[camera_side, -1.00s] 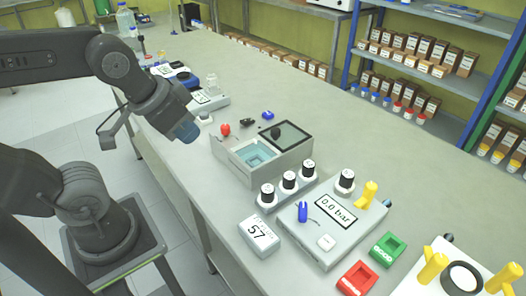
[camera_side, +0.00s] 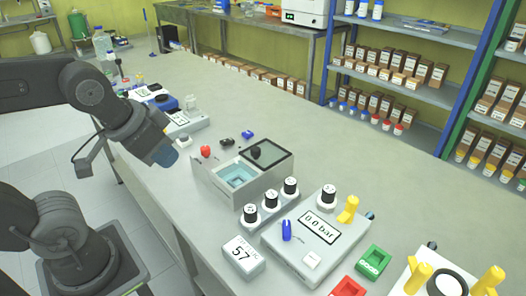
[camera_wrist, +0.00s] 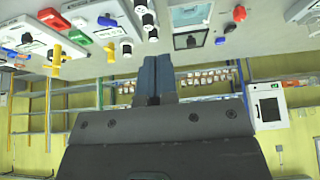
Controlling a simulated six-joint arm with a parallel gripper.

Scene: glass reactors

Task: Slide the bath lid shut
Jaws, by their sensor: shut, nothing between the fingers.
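The bath is a grey box (camera_side: 215,184) on the bench in the side view, with an open blue water well (camera_side: 236,175) at its near left. Its dark glass lid (camera_side: 272,155) with a black knob (camera_side: 256,152) lies over the far right part, so the bath is partly uncovered. My gripper (camera_side: 167,157) is shut and empty, to the left of the bath and above the bench edge, apart from the lid. In the wrist view, which looks inverted, my blue fingertips (camera_wrist: 157,68) are together, and the lid knob (camera_wrist: 191,42) shows beyond them.
A 57 display (camera_side: 242,254) is at the front edge. Bench right of the bath is clear.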

